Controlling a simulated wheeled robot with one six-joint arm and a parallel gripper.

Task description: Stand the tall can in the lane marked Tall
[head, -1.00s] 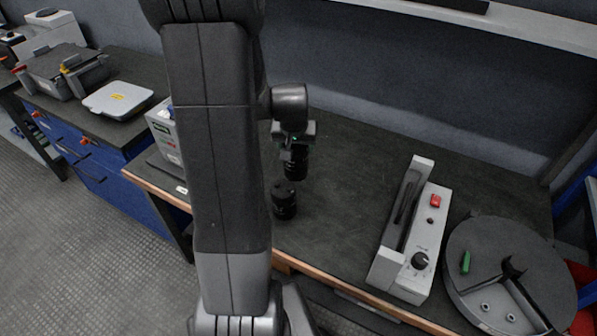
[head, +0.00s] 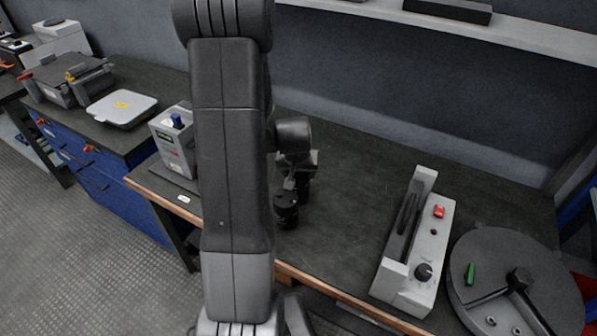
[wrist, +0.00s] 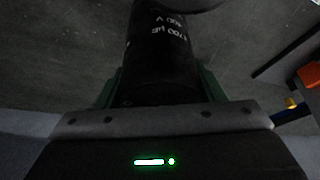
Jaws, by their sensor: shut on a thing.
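My gripper (wrist: 160,92) is shut on a black can (wrist: 160,55) with white print that includes "400 V". Its green-edged fingers lie on both sides of the can in the wrist view. In the head view, my gripper (head: 299,168) is over the dark workbench, and the held can (head: 305,190) is partly hidden. I see no lane marked Tall that I can read.
A grey slotted device (head: 432,242) with a red switch and black knob stands to the right. A grey meter box (head: 172,145) is left, partly behind my arm. The bench (head: 355,170) between is clear.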

